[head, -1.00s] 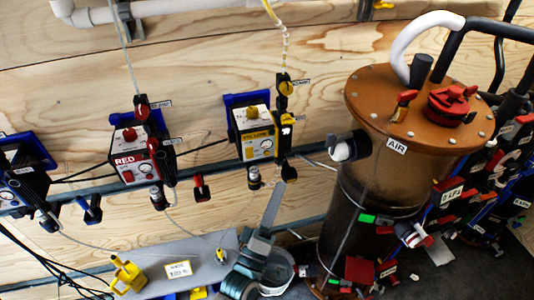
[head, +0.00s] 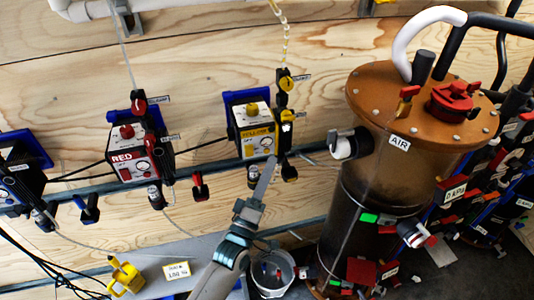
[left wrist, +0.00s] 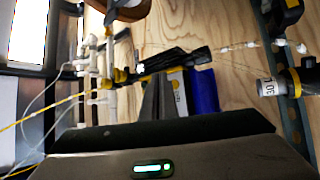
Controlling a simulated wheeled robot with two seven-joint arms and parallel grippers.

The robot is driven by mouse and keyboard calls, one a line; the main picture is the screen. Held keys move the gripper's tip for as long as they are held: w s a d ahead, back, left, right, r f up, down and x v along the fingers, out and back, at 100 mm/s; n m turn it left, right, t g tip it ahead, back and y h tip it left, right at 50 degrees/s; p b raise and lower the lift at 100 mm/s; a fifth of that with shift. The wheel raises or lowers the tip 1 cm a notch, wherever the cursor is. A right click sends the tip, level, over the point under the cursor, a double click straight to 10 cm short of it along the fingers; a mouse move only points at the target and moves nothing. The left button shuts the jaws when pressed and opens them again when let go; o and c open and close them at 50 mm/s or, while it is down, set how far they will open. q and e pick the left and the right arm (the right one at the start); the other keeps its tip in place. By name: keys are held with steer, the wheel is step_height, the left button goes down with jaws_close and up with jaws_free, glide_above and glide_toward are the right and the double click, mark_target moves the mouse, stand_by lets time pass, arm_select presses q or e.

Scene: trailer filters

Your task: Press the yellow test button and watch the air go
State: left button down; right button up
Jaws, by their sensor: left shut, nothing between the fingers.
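The yellow-fronted box (head: 257,142) hangs on the plywood wall in the head view, with a yellow knob (head: 252,108) on its white top. Its front carries a label, a round gauge and small parts; I cannot single out the test button for sure. My left gripper (head: 269,163) is shut and empty, its thin fingers pointing up at the lower front of this box. I cannot tell whether the tips touch it. In the left wrist view the fingers (left wrist: 157,98) cover part of the box (left wrist: 180,88), beside its blue bracket (left wrist: 203,90). My right gripper is out of view.
A red box (head: 128,160) hangs left of the yellow one. The brown-topped AIR tank (head: 390,170) stands close on the right, with hoses and valves. A grey bucket (head: 272,285) is below my left gripper. A yellow fitting (head: 124,275) is at lower left.

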arm_select(q)
steer(key=shift+w+a, duration=0.1)
steer(key=shift+w, duration=0.3)
stand_by(1.1)
steer(key=shift+w+a, duration=0.15)
steer(key=shift+w, duration=0.2)
stand_by(0.7)
steer(key=shift+w+a+b, duration=0.15)
steer(key=shift+w+b, duration=0.15)
steer(key=shift+w, duration=0.1)
stand_by(0.8)
steer(key=shift+s, duration=0.1)
stand_by(0.3)
steer(key=shift+s+d, duration=0.25)
steer(key=shift+s, duration=0.4)
steer(key=shift+p, duration=0.3)
